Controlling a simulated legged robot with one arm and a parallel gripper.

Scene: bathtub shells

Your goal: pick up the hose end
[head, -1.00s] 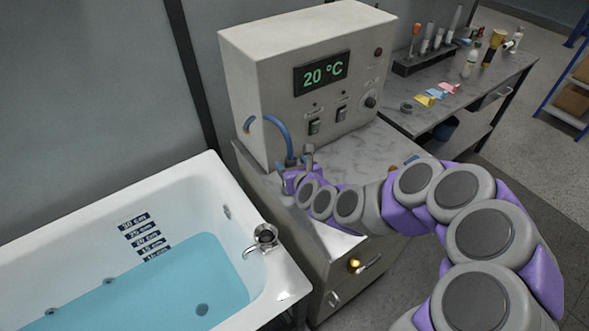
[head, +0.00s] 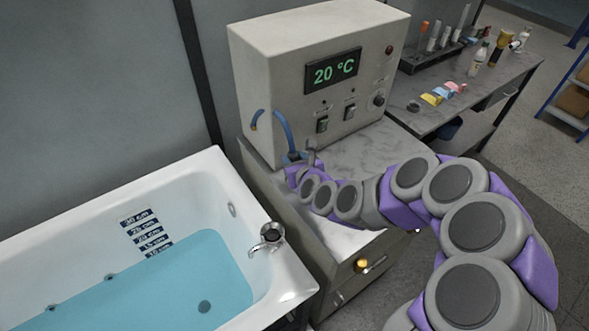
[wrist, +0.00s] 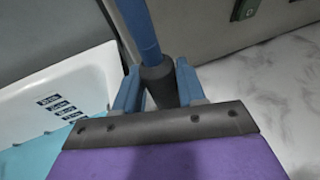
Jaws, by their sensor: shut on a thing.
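The blue hose (head: 284,132) comes out of the front of the grey temperature unit and bends down to my gripper (head: 294,160). In the wrist view the blue hose (wrist: 139,28) runs down to a dark hose end (wrist: 159,84). The blue fingers of my gripper (wrist: 158,92) stand on either side of this dark end and are shut on it. The hose end is above the left part of the cabinet top, near the unit. Its lower tip is hidden behind the gripper's dark plate.
The white bathtub (head: 215,165) with blue water and a chrome tap (head: 268,240) stands to the left. The unit (head: 300,60) reads 20 °C and stands on the marble-topped cabinet (head: 375,150). A side table (head: 470,95) with bottles and tubes is at the back right.

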